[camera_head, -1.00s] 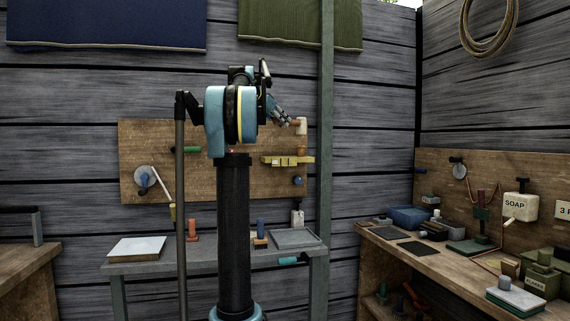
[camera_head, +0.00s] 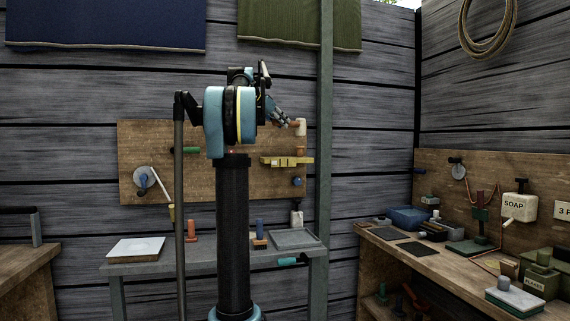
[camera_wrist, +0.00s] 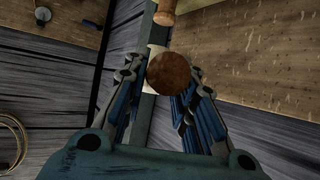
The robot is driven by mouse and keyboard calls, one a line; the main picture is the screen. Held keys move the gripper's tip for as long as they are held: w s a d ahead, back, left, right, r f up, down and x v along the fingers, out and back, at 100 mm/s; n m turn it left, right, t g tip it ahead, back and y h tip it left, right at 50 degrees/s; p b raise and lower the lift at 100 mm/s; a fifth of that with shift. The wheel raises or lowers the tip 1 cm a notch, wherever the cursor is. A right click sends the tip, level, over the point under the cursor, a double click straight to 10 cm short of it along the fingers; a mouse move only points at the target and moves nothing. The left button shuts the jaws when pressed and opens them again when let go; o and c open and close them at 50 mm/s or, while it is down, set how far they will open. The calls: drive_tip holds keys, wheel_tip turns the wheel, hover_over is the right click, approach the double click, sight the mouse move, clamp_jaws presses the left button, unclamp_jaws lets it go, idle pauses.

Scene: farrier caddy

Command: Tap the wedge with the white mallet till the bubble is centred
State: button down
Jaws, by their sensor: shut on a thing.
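The white mallet (camera_head: 301,128) is in my gripper (camera_head: 284,119), up in front of the wall board. Its brown handle end (camera_wrist: 172,76) faces the wrist camera between the two fingers, and part of the pale head shows behind it (camera_wrist: 154,66). My gripper is shut on the handle. Below the mallet in the head view, a yellow level-like bar (camera_head: 286,161) is on the board, with a small orange-brown piece (camera_head: 300,150) above its right end. That piece may be the wedge; I cannot be sure. The bubble is too small to read. The mallet appears apart from the bar.
A green post (camera_head: 326,150) stands just right of the mallet. A grey bench (camera_head: 210,265) below holds a white slab (camera_head: 136,248), a grey tray (camera_head: 295,238) and small tools. A cluttered workbench (camera_head: 440,260) is at the right. A dial (camera_head: 144,180) hangs on the board.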

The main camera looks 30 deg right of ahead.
idle(1.2)
drive_tip(key=shift+f, duration=0.2)
idle(0.7)
wheel_tip(320, 180, down, 5)
drive_tip(key=shift+r, duration=2.55)
